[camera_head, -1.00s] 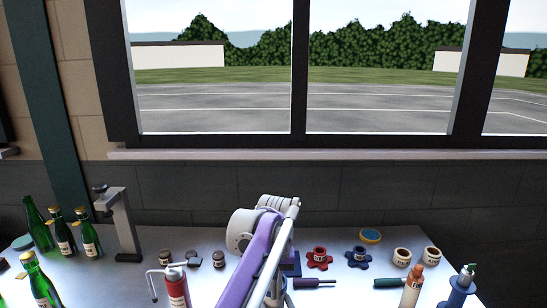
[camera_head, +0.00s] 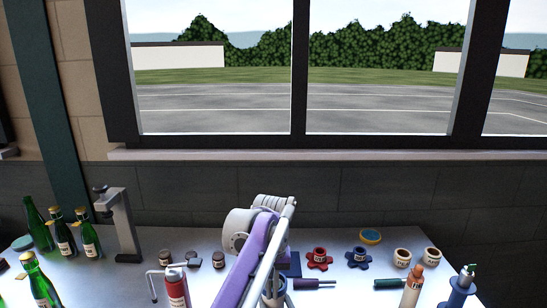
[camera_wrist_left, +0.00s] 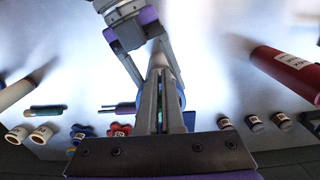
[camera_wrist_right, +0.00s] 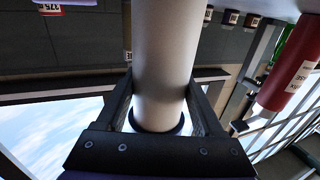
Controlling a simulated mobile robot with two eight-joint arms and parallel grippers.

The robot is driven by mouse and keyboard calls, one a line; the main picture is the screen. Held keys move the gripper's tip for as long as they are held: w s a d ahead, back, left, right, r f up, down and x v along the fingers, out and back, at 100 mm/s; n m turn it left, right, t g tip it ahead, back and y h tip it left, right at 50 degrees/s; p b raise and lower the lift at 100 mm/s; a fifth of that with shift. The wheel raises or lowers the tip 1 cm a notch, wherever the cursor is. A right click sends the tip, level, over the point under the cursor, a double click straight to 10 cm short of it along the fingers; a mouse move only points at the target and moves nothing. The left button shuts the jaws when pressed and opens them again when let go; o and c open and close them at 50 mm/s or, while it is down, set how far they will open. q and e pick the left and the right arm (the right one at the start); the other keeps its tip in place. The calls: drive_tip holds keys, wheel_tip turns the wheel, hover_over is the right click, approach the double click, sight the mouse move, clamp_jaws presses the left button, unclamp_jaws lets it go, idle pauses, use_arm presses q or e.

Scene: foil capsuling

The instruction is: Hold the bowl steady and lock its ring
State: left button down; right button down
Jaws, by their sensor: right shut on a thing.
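In the right wrist view my right gripper (camera_wrist_right: 165,100) has its fingers on both sides of a pale grey cylinder (camera_wrist_right: 168,50), which has a dark ring (camera_wrist_right: 158,122) around its end. I cannot tell whether this cylinder is the bowl. In the head view a grey round rim (camera_head: 273,293) shows at the bottom edge, partly behind my purple and white arm. In the left wrist view my left gripper (camera_wrist_left: 161,60) has its fingers close together, with a blue edge (camera_wrist_left: 181,98) just behind them. Whether they close on anything is hidden. No lock on the ring is clear.
A red bottle (camera_head: 177,290) stands left of my arm, and green bottles (camera_head: 88,235) and a grey stand (camera_head: 122,225) are further left.

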use_arm(q)
drive_tip(key=shift+a, duration=0.1)
wheel_tip(320, 180, up, 6)
drive_tip(key=shift+s, duration=0.35)
idle(0.4)
use_arm(e)
unclamp_jaws()
